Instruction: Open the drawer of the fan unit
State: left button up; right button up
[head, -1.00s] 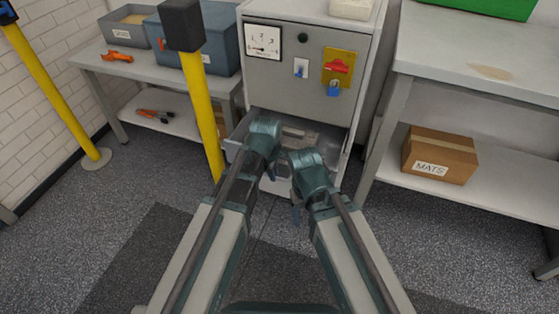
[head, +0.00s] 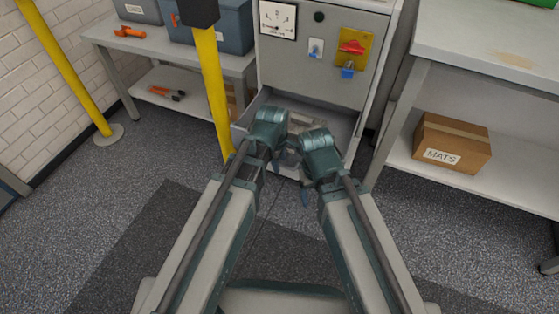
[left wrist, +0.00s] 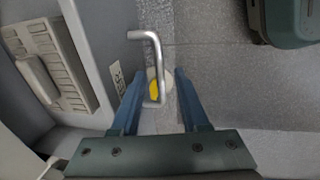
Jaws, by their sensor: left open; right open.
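The fan unit (head: 300,68) is a grey cabinet at the top centre of the head view. Its drawer (head: 350,130) stands pulled out below the front panel, partly hidden by my wrists. In the left wrist view the drawer's silver bar handle (left wrist: 156,55) lies between the fingers of my left gripper (left wrist: 160,76), which is open around it, with gaps showing at both sides. The drawer's front (left wrist: 95,40) and inside show at left. My right gripper (head: 305,196) is open beside the drawer front; its fingers are mostly hidden by its wrist.
A yellow post (head: 212,90) stands close left of the cabinet. A grey bench (head: 115,40) with bins is behind it. At right a shelf table (head: 460,50) holds a MATS box (head: 452,145) on its lower shelf. The floor around my arms is clear.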

pick_arm(q)
jog(key=shift+r, duration=0.1)
notch_tip(320, 180, up, 13)
jog(key=s+p, duration=0.2)
jog(key=p, duration=1.1)
jog(key=shift+s+a+r+p, duration=0.2)
jog(key=shift+s+a+p, duration=0.1)
jog(key=shift+a, duration=0.1)
jog(key=shift+a, duration=0.1)
jog(key=s+a+m+g, duration=0.1)
jog(key=s+a+m, duration=0.2)
jog(key=a+m, duration=0.9)
jog(key=s+d+r+m+y+p, duration=0.1)
jog(key=s+d+r+m+p, duration=0.2)
jog(key=d+r+p, duration=0.3)
jog(key=s+d+r+m+g+p, duration=0.1)
jog(key=d+r+p, duration=0.5)
jog(key=r+p, duration=0.6)
jog(key=shift+s+d+r+m+y+p, duration=0.25)
jog(key=shift+s+m+y+p, duration=0.15)
jog(key=shift+s+m, duration=0.6)
jog(key=shift+w, duration=0.1)
